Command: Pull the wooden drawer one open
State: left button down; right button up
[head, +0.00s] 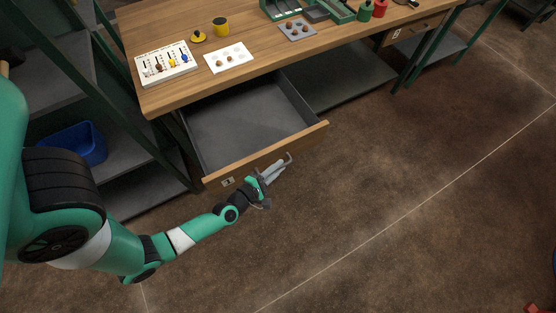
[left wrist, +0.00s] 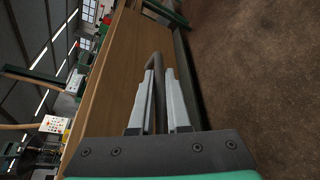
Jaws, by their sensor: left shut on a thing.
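The wooden drawer one (head: 215,174) is pulled well out from under the workbench, and its grey inside is empty. Its wooden front carries a small number plate (head: 228,181) near the left end. My left gripper (head: 280,167) is at the outer side of this front, shut on the drawer's handle (head: 290,157). In the left wrist view the two grey fingers (left wrist: 158,90) close around the dark bar handle (left wrist: 154,60), with the wooden front (left wrist: 105,95) beside them. My right gripper is not in view.
The workbench top (head: 290,58) holds a white board (head: 167,64), a card (head: 228,58), a yellow mug (head: 221,27) and other small items. A green shelf rack with a blue bin (head: 75,145) stands at the left. The floor (head: 400,190) before the drawer is clear.

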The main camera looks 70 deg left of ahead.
pick_arm(q)
jog(key=shift+d, duration=0.15)
jog(key=c, duration=0.9)
grip_release()
jog(key=shift+s, duration=0.1)
jog(key=p+v, duration=0.5)
jog(key=v, duration=0.6)
jog(key=shift+s, duration=0.15)
